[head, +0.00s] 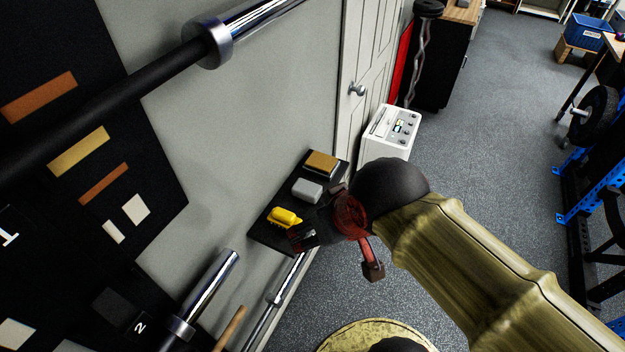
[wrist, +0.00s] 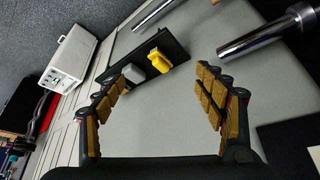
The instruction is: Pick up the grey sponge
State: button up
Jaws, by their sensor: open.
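The grey sponge (head: 307,190) is a small light-grey block on a narrow black shelf (head: 262,236) against the wall. It lies between a yellow object (head: 286,217) and a tan-topped block (head: 322,162). In the wrist view the sponge (wrist: 133,73) shows beyond the left finger's tip, beside the yellow object (wrist: 157,59). My gripper (head: 338,254) is open and empty, on the room side of the shelf and apart from the sponge. In the wrist view its fingers (wrist: 162,82) are spread wide. The tan block is not clearly visible there.
A white box with dials (head: 396,128) stands beyond the shelf by a door (head: 366,60). Barbell bars stick out along the wall, one (head: 205,290) near the shelf's near end. A blue rack (head: 580,200) stands at right. The grey floor between is open.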

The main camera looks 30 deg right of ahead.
aim_at(306, 190)
jog(key=i+l, duration=0.15)
jog(key=l, duration=0.15)
jog(key=i+l, duration=0.15)
jog(key=l, duration=0.15)
jog(key=i+l, duration=0.15)
jog(key=l, duration=0.15)
jog(key=i+l, duration=0.1)
jog(key=l, duration=0.2)
jog(key=u, duration=0.05)
